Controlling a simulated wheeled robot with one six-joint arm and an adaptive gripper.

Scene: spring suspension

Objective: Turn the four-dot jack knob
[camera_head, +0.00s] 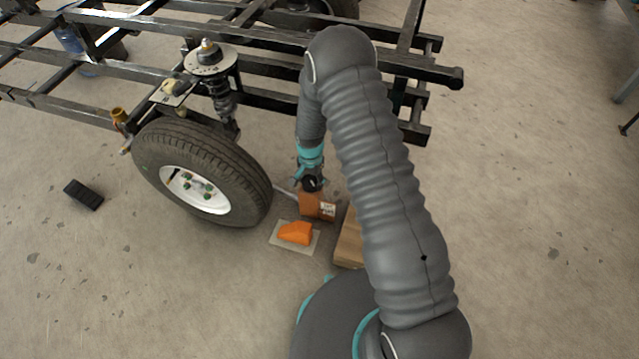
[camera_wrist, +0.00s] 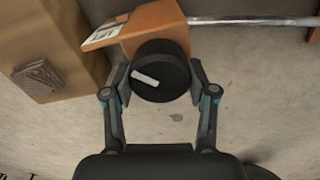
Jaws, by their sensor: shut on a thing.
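The jack knob (camera_wrist: 160,78) is a round black knob with a single pale bar mark on its face; I see no four dots on it. It sits on the front of an orange jack body (camera_wrist: 158,22), which also shows in the head view (camera_head: 316,206) on the floor to the right of the wheel. My gripper (camera_wrist: 158,80) is shut on the knob, one finger on each side. In the head view the black knob (camera_head: 312,184) shows at my gripper's end, and the fingers are partly hidden.
A tyre (camera_head: 200,170) on a black vehicle frame (camera_head: 275,62) stands left of the jack. An orange wedge (camera_head: 296,233) lies on a pale sheet in front. A cardboard box (camera_head: 349,240) is close on the right. A metal bar (camera_wrist: 255,21) extends from the jack.

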